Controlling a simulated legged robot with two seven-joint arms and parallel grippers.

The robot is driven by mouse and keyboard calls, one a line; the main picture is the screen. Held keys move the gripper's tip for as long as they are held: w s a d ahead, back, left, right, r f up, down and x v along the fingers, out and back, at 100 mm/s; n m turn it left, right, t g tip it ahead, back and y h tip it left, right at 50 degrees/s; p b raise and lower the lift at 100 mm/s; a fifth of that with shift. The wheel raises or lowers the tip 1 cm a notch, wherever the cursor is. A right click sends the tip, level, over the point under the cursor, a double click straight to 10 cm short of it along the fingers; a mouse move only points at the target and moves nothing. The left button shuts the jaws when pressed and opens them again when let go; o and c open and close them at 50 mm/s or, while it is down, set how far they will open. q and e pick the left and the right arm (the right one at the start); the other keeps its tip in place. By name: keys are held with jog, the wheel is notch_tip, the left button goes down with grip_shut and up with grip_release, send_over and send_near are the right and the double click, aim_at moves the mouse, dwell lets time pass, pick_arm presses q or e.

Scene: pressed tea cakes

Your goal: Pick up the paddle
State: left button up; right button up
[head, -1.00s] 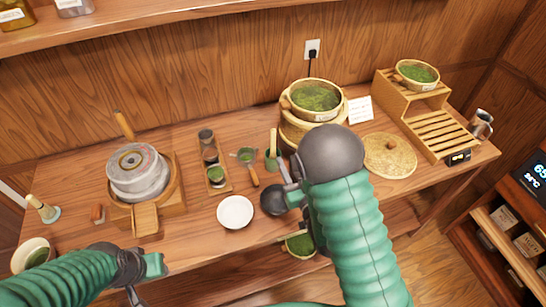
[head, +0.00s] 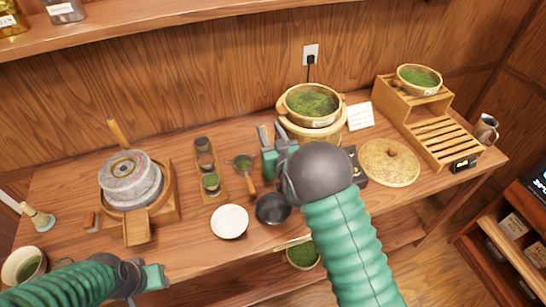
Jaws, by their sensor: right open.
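I cannot make out the paddle now. A second ago an upright tan wooden piece stood by a small green cup, left of the steamer; that spot is now covered by my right gripper (head: 272,136). This gripper is open, its two grey fingers pointing toward the back wall with a gap between them and nothing visible in it. Its dark wrist and green arm hide the table to the right and below. My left gripper (head: 146,284) is low at the left front; its fingers are mostly out of view.
A bamboo steamer (head: 312,128) with green leaf stands just right of my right gripper. A dark bowl (head: 272,209), white bowl (head: 229,221) and wooden-handled strainer (head: 246,172) lie nearby. A stone mill (head: 131,182) stands left, a round woven lid (head: 389,165) right.

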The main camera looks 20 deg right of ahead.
jog(key=shift+w+a+r, duration=0.1)
jog(key=shift+a, duration=0.5)
jog(key=shift+a+r, duration=0.1)
jog(key=shift+a, duration=0.4)
jog(key=c, duration=0.4)
jog(key=shift+c, duration=1.3)
jog(key=shift+d, duration=0.2)
grip_shut()
pick_arm(q)
jog(key=shift+a+f, duration=0.1)
jog(key=shift+a, duration=0.3)
pick_arm(e)
jog(key=shift+d, duration=0.5)
